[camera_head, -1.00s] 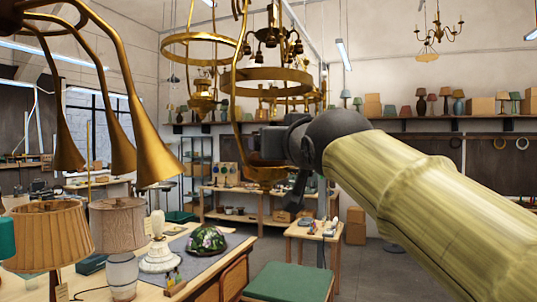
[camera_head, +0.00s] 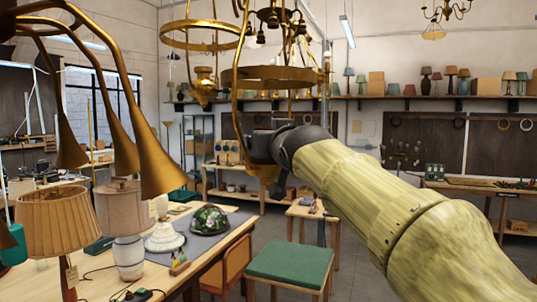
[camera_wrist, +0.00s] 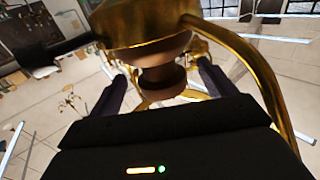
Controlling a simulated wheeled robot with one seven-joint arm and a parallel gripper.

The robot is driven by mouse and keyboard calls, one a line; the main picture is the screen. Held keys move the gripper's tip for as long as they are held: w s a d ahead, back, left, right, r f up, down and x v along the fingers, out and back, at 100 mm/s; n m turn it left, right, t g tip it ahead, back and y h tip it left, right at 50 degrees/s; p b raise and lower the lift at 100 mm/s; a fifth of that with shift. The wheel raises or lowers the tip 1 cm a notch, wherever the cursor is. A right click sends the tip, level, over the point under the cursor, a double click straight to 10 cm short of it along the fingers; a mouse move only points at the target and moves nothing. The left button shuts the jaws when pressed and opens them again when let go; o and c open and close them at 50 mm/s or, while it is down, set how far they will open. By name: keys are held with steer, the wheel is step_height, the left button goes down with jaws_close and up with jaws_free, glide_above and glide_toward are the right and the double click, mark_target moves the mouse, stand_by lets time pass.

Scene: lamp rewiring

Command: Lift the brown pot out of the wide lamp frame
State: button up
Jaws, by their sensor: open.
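The wide lamp frame (camera_head: 277,76) is a brass ring with curved arms, hanging at the upper middle of the head view. Its brass cup (camera_wrist: 140,28) fills the top of the wrist view, with a curved arm along the right. The brown pot (camera_wrist: 163,82) shows against the cup, inside the frame. My gripper (camera_wrist: 162,74) is open, with one dark finger on each side of the pot. I cannot tell whether either finger touches it. In the head view my gripper (camera_head: 264,148) is at the lower part of the frame, and the pot is hidden there.
Another brass ring lamp (camera_head: 200,38) hangs to the left. A brass lamp with long trumpet arms (camera_head: 150,150) hangs close at left. Below stand a workbench (camera_head: 190,262) with table lamps and a green stool (camera_head: 290,262). Floor is free at right.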

steer(key=shift+w+a+r+p, duration=0.2)
steer(key=shift+w+r+p, duration=0.15)
steer(key=shift+w+p, duration=0.45)
steer(key=p+x, duration=0.2)
steer(key=shift+w, duration=0.35)
steer(key=shift+w+a+f, duration=0.2)
steer(key=shift+w, duration=0.2)
steer(key=shift+s, duration=0.1)
steer(key=shift+s+d, duration=0.1)
steer(key=shift+c, duration=0.4)
steer(key=shift+r, duration=0.1)
steer(key=c, duration=1.2)
